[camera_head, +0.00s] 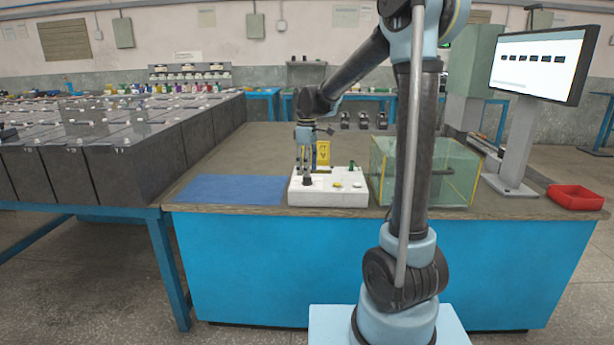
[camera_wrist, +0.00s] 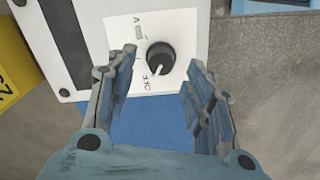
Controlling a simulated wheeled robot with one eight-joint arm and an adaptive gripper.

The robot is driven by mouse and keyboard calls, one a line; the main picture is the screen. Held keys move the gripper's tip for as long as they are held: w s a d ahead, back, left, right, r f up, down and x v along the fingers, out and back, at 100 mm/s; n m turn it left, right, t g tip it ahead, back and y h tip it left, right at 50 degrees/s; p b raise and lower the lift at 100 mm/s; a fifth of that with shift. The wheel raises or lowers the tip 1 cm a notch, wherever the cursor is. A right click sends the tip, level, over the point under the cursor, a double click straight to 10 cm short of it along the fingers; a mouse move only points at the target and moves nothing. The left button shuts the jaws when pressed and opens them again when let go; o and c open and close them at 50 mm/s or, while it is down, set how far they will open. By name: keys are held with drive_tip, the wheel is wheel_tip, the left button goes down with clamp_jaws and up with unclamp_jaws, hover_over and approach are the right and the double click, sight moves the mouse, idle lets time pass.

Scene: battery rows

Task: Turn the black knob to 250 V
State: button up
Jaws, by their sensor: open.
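The black knob (camera_wrist: 161,55) shows in the wrist view on a white panel (camera_wrist: 178,25) with printed marks. A white pointer line on the knob points down-left, towards lettering that looks like OFF. I cannot make out a 250 V mark. My gripper (camera_wrist: 161,66) is open, with one finger on each side of the knob and gaps between them and it. In the head view my gripper (camera_head: 306,172) hangs over the left part of the white device (camera_head: 345,199), with the dark knob (camera_head: 307,182) just below it.
A blue mat (camera_head: 232,189) lies left of the device. A yellow meter-like object (camera_head: 323,153) stands behind it. A clear greenish box (camera_head: 425,175) is close on the right. A monitor (camera_head: 540,60) and a red tray (camera_head: 575,197) are further right. Battery rows (camera_head: 130,160) fill the left.

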sight(307, 180)
drive_tip(key=shift+f, duration=1.5)
drive_tip(key=c, duration=1.1)
